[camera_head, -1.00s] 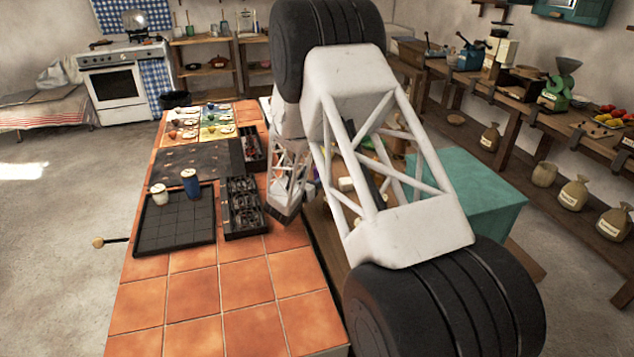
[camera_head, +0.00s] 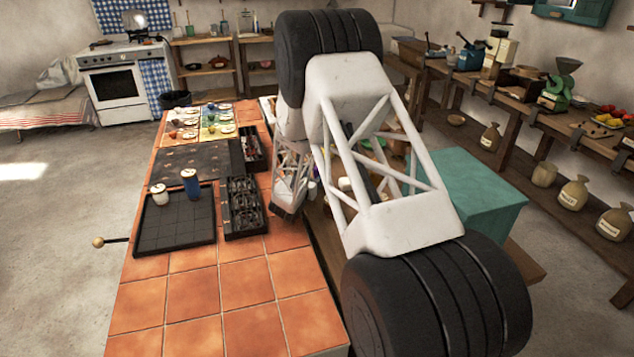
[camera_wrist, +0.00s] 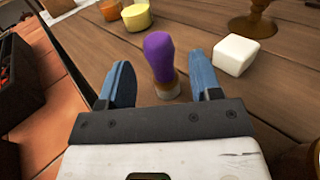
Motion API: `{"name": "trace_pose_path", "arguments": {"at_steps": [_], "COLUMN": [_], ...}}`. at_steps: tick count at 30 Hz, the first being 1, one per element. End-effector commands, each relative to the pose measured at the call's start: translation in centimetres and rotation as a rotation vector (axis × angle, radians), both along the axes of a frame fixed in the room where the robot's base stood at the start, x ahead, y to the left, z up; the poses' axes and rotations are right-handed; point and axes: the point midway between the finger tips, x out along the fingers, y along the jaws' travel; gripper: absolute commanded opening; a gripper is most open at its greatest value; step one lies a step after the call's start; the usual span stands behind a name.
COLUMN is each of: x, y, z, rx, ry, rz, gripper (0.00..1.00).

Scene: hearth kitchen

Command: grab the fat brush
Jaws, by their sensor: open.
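A short, stout purple-topped object, which looks like the fat brush (camera_wrist: 161,60), stands upright on the wooden table (camera_wrist: 100,42) in the wrist view. Its lower part is a greyish and tan band. My gripper (camera_wrist: 161,75) is open, with one blue finger on the left of the brush and one on the right. Gaps show between the brush and both fingers, so it is not gripped. In the head view my arm covers much of this part of the table, and I cannot make out the brush clearly there.
In the wrist view a white block (camera_wrist: 236,54) lies just right of the right finger. A yellow round piece (camera_wrist: 137,17) and a brown wooden stand (camera_wrist: 252,24) are farther back. A black tray (camera_wrist: 22,75) sits on tiles at left.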

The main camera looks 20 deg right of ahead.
Motion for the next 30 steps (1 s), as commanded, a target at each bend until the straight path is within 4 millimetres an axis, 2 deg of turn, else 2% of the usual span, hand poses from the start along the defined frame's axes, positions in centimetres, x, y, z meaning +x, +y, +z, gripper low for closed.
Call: {"name": "trace_pose_path", "arguments": {"at_steps": [11,24,30], "x": [0.3,3.3,3.7], "y": [-0.3,-3.3,-3.6], "z": [0.0,0.1,0.1], "rx": [0.000,0.001,0.001], "ry": [0.000,-0.001,0.001], "rz": [-0.001,-0.001,0.000], "gripper": [0.58,0.58,0.58]}}
